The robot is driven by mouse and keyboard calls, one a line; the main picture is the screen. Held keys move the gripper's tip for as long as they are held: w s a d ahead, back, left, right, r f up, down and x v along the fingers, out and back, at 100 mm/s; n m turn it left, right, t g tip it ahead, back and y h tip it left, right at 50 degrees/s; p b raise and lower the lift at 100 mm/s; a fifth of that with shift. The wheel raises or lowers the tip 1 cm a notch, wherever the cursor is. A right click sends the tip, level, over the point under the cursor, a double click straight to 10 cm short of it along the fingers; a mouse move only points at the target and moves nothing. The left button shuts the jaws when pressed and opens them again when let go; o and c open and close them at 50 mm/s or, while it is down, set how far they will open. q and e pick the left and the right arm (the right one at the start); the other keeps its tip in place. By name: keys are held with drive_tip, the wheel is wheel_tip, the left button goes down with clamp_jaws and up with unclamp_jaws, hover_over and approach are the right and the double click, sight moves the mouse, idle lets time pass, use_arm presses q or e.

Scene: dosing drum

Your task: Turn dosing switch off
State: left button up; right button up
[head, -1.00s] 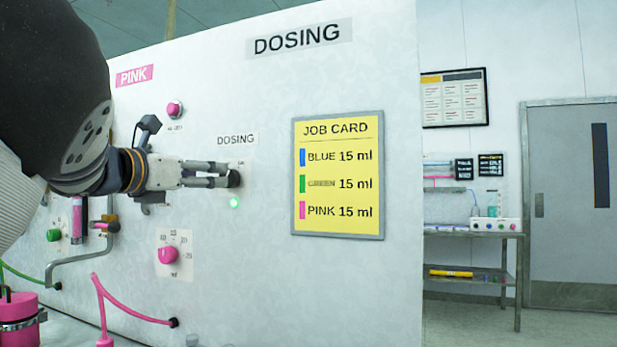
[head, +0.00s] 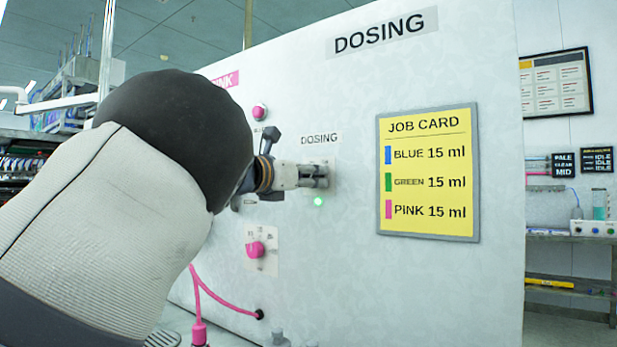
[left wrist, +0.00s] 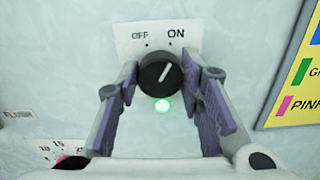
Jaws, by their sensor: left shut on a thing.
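The dosing switch (left wrist: 160,76) is a round black knob on a white plate marked OFF on the left and ON on the right. Its white pointer line tilts up and to the right, toward ON. The green lamp (left wrist: 162,105) just below is lit; it also glows in the head view (head: 319,201). My left gripper (head: 322,176) reaches the panel under the DOSING label and is shut on the switch. In the left wrist view, its purple-padded fingers stand on both sides of the knob. In the head view, the fingers mostly hide the switch. My right gripper is not in view.
The yellow job card (head: 428,222) hangs on the panel to the right of the switch. A pink knob (head: 255,249) sits below and left, and a pink button (head: 259,111) above. A pink hose (head: 226,301) runs low along the panel. A bench (head: 570,240) stands at far right.

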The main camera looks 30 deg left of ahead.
use_arm(q)
drive_tip(key=n, duration=0.5)
drive_tip(key=shift+n, duration=0.3)
drive_tip(key=n, duration=0.6)
drive_tip(key=shift+a+f, duration=0.1)
idle(0.7)
drive_tip(key=o, duration=1.2)
drive_tip(key=s, duration=0.8)
drive_tip(key=s+a, duration=0.1)
drive_tip(key=s, duration=0.3)
